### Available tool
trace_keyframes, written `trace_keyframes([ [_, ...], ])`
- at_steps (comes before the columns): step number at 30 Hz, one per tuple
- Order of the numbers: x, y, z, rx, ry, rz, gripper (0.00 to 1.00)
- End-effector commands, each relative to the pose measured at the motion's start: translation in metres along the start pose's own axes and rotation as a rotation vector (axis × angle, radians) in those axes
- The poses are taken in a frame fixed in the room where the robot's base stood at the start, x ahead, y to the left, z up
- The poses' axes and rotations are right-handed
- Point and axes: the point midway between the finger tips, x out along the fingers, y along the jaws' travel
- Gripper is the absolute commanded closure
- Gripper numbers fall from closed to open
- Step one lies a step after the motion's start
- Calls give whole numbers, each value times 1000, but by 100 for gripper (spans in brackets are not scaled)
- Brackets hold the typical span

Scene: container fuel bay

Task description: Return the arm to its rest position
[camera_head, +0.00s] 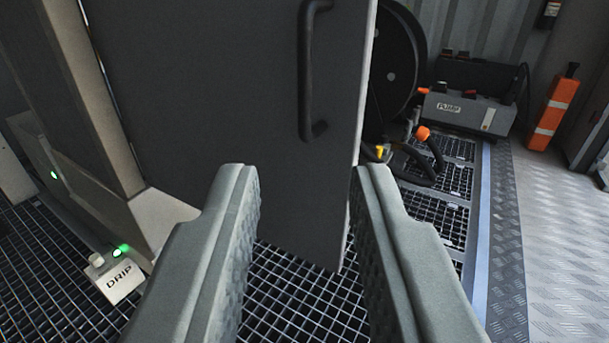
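My gripper (302,172) shows at the bottom centre with its two grey-green fingers spread wide apart. It is open, and nothing is between the fingertips. Behind the fingers stands a dark grey door panel (230,110) with a black bar handle (307,70). The handle is above and beyond the fingertips, apart from them. The fingers overlap the lower part of the panel in the picture; I cannot tell how close they are to it. The rest of my arm is not in view.
A box marked DRIP (119,280) sits low on the left by a beige post (85,90). On the right are a hose reel (393,75), a PUMP unit (465,112) and an orange post (553,115). Grating (300,300) covers the floor; tread plate (560,230) lies clear at right.

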Motion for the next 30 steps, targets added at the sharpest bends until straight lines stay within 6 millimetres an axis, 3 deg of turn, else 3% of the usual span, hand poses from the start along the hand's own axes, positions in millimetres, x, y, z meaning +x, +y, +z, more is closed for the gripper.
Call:
trace_keyframes([
  [4,0,2,-6,3,1,-1,74],
  [8,-2,10,-30,16,3,-4,74],
  [20,-30,58,-146,67,-5,-25,74],
  [30,-76,98,-235,86,-9,-39,74],
])
